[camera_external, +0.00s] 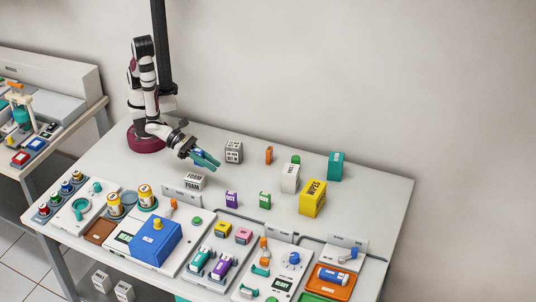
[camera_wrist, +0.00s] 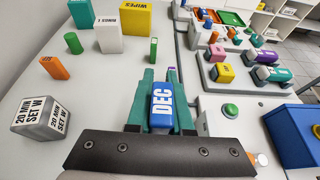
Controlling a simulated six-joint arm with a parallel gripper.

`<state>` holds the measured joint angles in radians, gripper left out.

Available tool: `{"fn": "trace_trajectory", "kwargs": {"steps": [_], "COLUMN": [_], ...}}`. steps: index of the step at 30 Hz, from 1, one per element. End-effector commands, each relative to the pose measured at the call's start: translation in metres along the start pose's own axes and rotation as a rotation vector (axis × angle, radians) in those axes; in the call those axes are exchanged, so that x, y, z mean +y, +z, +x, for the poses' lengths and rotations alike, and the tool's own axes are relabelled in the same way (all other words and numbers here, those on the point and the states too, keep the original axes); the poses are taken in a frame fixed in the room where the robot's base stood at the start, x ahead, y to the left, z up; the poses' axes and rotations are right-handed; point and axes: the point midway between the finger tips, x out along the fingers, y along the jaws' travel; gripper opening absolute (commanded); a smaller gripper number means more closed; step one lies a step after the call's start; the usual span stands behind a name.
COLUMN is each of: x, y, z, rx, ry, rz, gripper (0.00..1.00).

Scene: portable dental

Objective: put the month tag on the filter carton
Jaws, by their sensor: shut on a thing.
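My gripper (camera_external: 207,160) is shut on a blue month tag (camera_wrist: 162,103) with white letters DEC, held between its teal fingers above the table. A white carton (camera_external: 290,178) stands upright beyond the gripper, beside the yellow WIPES box; it also shows in the wrist view (camera_wrist: 108,35). In the external view the tag is mostly hidden by the fingers.
Device panels and a blue box (camera_external: 155,242) fill the front. Bare table lies between.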

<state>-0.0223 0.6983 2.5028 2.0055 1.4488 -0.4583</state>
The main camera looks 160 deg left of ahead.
Motion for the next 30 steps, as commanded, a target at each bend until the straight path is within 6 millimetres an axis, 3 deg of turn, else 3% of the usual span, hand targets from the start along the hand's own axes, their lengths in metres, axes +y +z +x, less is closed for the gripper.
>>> {"fn": "trace_trajectory", "kwargs": {"steps": [5, 11, 15, 18, 21, 24, 26, 30], "x": [0.015, 0.056, 0.100, 0.130, 0.152, 0.165, 0.171, 0.204], "y": [0.021, 0.064, 0.114, 0.153, 0.183, 0.202, 0.206, 0.194], "z": [0.054, 0.145, 0.212, 0.246, 0.265, 0.274, 0.277, 0.297], "rx": [-0.004, -0.004, -0.005, -0.006, -0.004, -0.002, -0.001, 0.002], "ry": [0.126, 0.315, 0.399, 0.410, 0.403, 0.394, 0.391, 0.393], "rz": [-0.059, -0.142, -0.177, -0.182, -0.178, -0.172, -0.169, -0.166], "gripper": [0.00, 0.00, 0.00, 0.00, 0.00, 0.00, 0.00, 0.00]}}
